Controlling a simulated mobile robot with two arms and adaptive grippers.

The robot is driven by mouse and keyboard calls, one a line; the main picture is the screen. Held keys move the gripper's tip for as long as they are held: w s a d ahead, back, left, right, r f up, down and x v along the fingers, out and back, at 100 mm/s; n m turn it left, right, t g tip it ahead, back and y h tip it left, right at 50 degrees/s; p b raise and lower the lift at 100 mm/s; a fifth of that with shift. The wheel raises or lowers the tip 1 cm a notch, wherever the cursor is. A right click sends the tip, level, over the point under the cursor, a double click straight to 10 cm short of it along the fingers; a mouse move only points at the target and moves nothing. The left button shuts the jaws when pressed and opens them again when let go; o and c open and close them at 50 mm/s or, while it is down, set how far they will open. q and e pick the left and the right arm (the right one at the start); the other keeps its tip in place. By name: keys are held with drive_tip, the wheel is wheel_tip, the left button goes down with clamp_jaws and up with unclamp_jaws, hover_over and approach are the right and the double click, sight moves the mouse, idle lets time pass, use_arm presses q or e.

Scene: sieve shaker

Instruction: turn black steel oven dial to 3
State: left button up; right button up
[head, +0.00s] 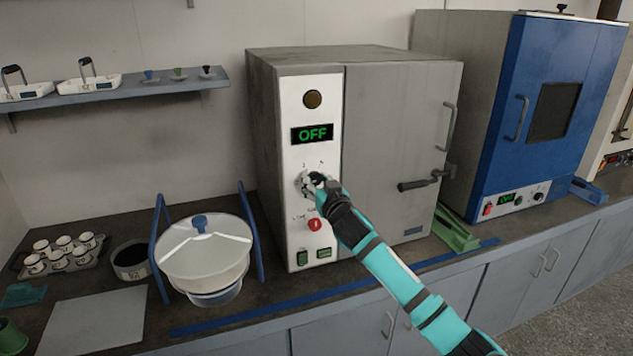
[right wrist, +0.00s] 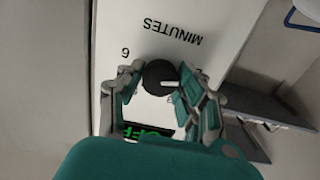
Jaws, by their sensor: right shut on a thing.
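The grey steel oven (head: 395,110) has a white front panel with a green display reading OFF (head: 312,134). My right gripper (head: 314,183) is at the dial below this display and covers most of it. In the right wrist view, the black round dial (right wrist: 160,77) sits between my right gripper's fingers (right wrist: 155,88), which are shut on it. A white pointer mark on the dial points to the right in that view. My left gripper is not in view.
A red knob (head: 315,225) and green switches (head: 324,253) are lower on the panel. The oven door handle (head: 420,183) sticks out to the right. A blue oven (head: 550,100) stands further right.

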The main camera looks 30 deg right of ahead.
drive_tip(key=shift+m, duration=1.3)
drive_tip(key=m+p, duration=0.1)
drive_tip(key=m, duration=0.2)
drive_tip(key=shift+m, duration=0.3)
drive_tip(key=m+p, duration=0.1)
drive_tip(key=m, duration=0.2)
drive_tip(key=shift+m+p, duration=0.3)
drive_tip(key=shift+p, duration=0.1)
drive_tip(key=shift+m+p, duration=0.85)
drive_tip(key=shift+m, duration=1.05)
drive_tip(key=o, duration=1.2)
drive_tip(key=shift+c, duration=0.2)
